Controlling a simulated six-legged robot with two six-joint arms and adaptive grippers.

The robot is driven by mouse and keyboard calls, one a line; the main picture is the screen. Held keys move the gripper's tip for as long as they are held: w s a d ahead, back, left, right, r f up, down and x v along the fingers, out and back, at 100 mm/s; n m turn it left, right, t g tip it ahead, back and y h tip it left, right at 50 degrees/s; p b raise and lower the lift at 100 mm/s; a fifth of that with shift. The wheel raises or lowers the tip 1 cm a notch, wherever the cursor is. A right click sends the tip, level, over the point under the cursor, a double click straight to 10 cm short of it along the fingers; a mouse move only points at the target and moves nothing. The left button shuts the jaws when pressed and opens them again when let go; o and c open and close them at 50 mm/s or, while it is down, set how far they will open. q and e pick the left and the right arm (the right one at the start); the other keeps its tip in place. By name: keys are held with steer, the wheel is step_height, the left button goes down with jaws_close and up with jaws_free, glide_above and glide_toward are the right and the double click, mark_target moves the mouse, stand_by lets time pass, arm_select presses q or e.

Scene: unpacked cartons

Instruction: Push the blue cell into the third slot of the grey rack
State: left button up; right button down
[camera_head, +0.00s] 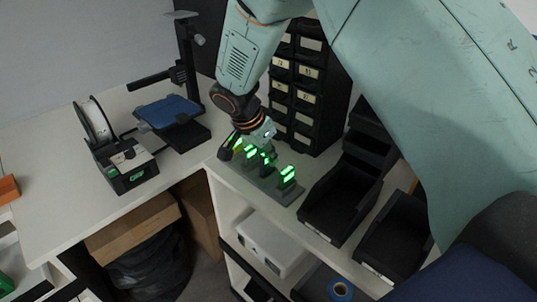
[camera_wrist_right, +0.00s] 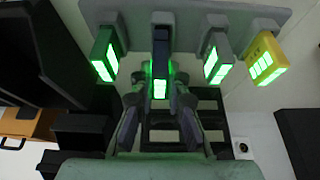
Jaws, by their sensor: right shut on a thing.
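The grey rack (camera_head: 268,187) stands on the white bench top, near its front edge, and holds several cells with glowing green ends. In the right wrist view the rack (camera_wrist_right: 190,18) runs across the top. The dark blue cell (camera_wrist_right: 161,48) is second from the left there, between a dark cell (camera_wrist_right: 104,53) and a grey cell (camera_wrist_right: 217,53). A yellow cell (camera_wrist_right: 266,58) is at the right end. My right gripper (camera_head: 265,142) is at the rack, its fingers (camera_wrist_right: 158,90) shut on the blue cell's lit end. How deep the cell sits is hidden. My left gripper is out of view.
A black drawer cabinet (camera_head: 308,85) stands behind the rack. Open black bins (camera_head: 340,203) are to its right. A label printer (camera_head: 127,165) and a stand with a blue pad (camera_head: 168,111) are on the left. The bench top between them and the rack is clear.

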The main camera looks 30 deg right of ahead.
steer(key=shift+w+a, duration=0.25)
steer(key=shift+d+f, duration=0.1)
steer(key=shift+d, duration=0.15)
steer(key=shift+s, duration=0.2)
steer(key=shift+w+a, duration=0.1)
steer(key=shift+a, duration=0.05)
steer(key=shift+w+f+b, duration=0.1)
steer(key=shift+w+b, duration=0.05)
steer(key=shift+b, duration=0.15)
